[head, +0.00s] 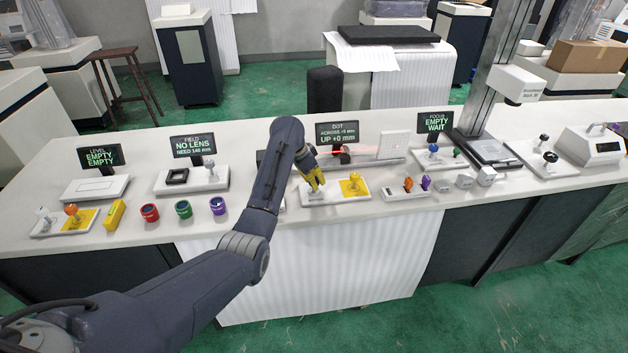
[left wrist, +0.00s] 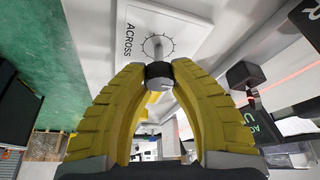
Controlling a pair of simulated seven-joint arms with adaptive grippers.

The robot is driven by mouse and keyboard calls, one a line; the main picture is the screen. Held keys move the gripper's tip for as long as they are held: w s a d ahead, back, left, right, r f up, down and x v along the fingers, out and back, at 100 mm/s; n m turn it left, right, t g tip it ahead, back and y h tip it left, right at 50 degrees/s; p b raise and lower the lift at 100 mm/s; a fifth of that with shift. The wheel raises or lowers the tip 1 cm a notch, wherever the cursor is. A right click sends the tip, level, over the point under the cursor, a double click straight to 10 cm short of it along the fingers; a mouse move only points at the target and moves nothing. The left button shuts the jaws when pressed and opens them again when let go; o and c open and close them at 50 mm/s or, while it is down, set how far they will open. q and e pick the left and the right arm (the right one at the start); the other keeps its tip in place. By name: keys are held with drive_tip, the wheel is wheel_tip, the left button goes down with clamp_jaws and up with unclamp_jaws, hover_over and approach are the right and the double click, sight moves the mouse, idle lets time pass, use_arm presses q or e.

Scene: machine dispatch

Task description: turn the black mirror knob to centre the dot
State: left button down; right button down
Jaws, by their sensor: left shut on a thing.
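My left gripper (head: 316,186) reaches down over the white knob plate on the bench in the head view. In the left wrist view its yellow fingers (left wrist: 160,76) are shut on the black mirror knob (left wrist: 159,83), which sits between the fingertips. Behind the knob is a round tick scale with the word ACROSS on the white plate (left wrist: 185,22). The dot display (head: 338,133) reads UP +0 mm; its ACROSS figure is too small to read surely. A white target panel (head: 393,145) stands to its right. My right gripper is not in view.
A yellow square with a knob (head: 354,186) is just right of my gripper on the same plate. A thin red beam runs behind it. Orange and purple pieces (head: 426,183) stand farther right. Several coloured cylinders (head: 183,209) stand at the left.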

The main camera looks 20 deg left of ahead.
use_arm(q)
drive_tip(key=shift+d+r+n, duration=0.1)
drive_tip(key=shift+n, duration=0.3)
drive_tip(key=n, duration=0.2)
drive_tip(key=n+t+y, duration=0.1)
drive_tip(key=n, duration=0.1)
drive_tip(key=shift+n+y, duration=0.3)
drive_tip(key=shift+n, duration=0.1)
drive_tip(key=shift+w+n+y, duration=0.1)
drive_tip(key=shift+n+y, duration=0.7)
drive_tip(key=shift+n, duration=1.1)
drive_tip(key=shift+r, duration=0.1)
drive_tip(key=c, duration=1)
unclamp_jaws()
